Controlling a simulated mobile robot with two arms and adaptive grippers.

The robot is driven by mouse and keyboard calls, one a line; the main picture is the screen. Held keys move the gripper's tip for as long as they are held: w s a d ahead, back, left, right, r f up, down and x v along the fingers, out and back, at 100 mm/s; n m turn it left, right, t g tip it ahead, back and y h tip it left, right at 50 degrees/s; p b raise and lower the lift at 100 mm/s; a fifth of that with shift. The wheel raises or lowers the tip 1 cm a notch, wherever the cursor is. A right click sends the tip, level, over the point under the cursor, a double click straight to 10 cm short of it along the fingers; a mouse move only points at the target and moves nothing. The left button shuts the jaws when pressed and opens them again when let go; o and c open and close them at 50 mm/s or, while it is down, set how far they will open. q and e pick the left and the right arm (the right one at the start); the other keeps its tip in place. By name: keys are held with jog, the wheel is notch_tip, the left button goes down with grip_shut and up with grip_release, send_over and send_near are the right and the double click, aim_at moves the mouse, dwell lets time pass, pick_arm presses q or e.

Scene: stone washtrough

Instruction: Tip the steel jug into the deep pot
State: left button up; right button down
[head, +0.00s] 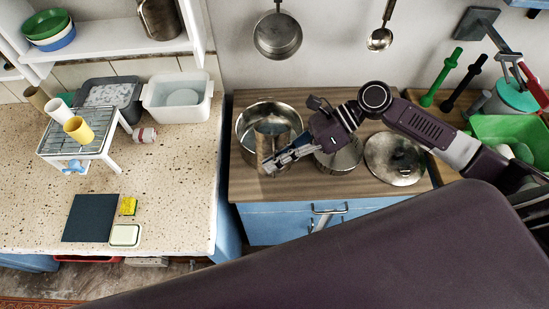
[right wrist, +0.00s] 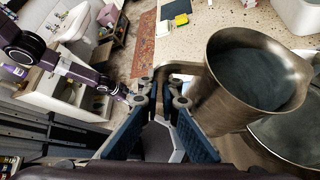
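The steel jug (head: 264,150) is over the near part of the deep pot (head: 243,130), at the middle of the head view. It is close to upright, and any tilt is slight. In the right wrist view the jug (right wrist: 228,95) shows its wide mouth and a dark grey-blue inside; the deep pot (right wrist: 285,150) is partly hidden below it. My right gripper (head: 283,158) is at the jug's side, its fingers (right wrist: 160,100) closed around the handle. My left arm shows at the left of the right wrist view; its fingers cannot be made out.
A second pot (head: 345,160) and a round steel lid (head: 395,152) stand right of the deep pot on the wooden counter (head: 245,188). A green basin (head: 500,128) is farther right. On the speckled counter (head: 170,180) at left are a rack, cups and a white tub (head: 165,112).

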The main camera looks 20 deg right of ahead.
aim_at(274, 147)
jog(key=shift+w+r+p, duration=0.15)
jog(key=shift+r+p, duration=0.2)
jog(key=shift+r, duration=0.1)
dwell(1.2)
jog(key=shift+w+r+m+g+p, duration=0.15)
jog(key=shift+m+g+p, duration=0.15)
jog(key=shift+p, duration=0.55)
jog(key=shift+y, duration=0.3)
dwell(0.5)
jog(key=shift+w+r+p, duration=0.15)
jog(key=shift+r+p, duration=0.05)
jog(key=shift+p, duration=0.45)
jog(key=shift+w+d+r+m+g, duration=0.1)
jog(key=shift+w+d+m+g, duration=0.1)
jog(key=shift+m+g, duration=0.15)
dwell(0.7)
jog(key=shift+w+r+m+g+y, duration=0.25)
jog(key=shift+w+m+g+y, duration=0.05)
jog(key=shift+w+m+g, duration=0.1)
dwell(2.6)
